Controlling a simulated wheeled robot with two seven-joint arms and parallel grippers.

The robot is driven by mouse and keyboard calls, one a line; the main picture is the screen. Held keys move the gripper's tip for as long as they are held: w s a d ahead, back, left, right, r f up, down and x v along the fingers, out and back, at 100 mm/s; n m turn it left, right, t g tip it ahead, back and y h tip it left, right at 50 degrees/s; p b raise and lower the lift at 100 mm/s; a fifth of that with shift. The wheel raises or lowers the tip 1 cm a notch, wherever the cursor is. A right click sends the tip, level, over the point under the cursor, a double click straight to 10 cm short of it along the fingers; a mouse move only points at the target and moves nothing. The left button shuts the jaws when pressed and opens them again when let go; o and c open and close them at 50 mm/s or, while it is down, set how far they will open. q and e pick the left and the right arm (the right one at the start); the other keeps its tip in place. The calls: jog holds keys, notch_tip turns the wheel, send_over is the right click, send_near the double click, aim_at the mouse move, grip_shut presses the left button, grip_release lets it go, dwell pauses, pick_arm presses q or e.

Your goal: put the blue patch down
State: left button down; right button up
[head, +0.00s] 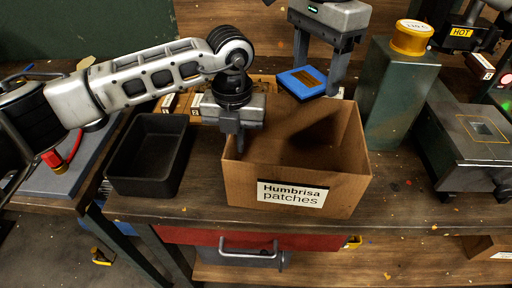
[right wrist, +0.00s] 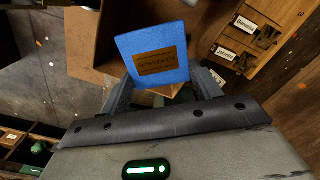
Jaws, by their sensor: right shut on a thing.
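The blue patch (head: 301,82) is a flat blue square with a brown label at its centre. My right gripper (head: 325,80) is shut on it, above the back rim of the cardboard box. In the right wrist view the patch (right wrist: 155,58) sits between the fingertips, its label facing the camera. The open cardboard box (head: 245,185), labelled "Humbrisa patches", stands on the workbench; part of its inside is in shadow. My left gripper (head: 238,142) points down at the box's left rim; its finger gap is not clear, and I see nothing in it.
An empty black tray (head: 112,181) stands left of the box. A green-grey post with a yellow spool (head: 412,37) and a grey machine (head: 470,135) stand to the right. Wooden labelled trays (head: 180,104) lie behind the left gripper. A bench strip in front of the box is clear.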

notch_tip(320, 180, down, 11)
jog(key=a+n, duration=0.1)
jog(key=n, duration=0.9)
send_over(291, 165)
notch_tip(291, 165, down, 6)
jog(key=shift+f, duration=2.15)
jog(key=shift+f, duration=0.15)
jog(key=o, duration=0.7)
notch_tip(291, 165, up, 12)
jog(key=shift+r, duration=0.2)
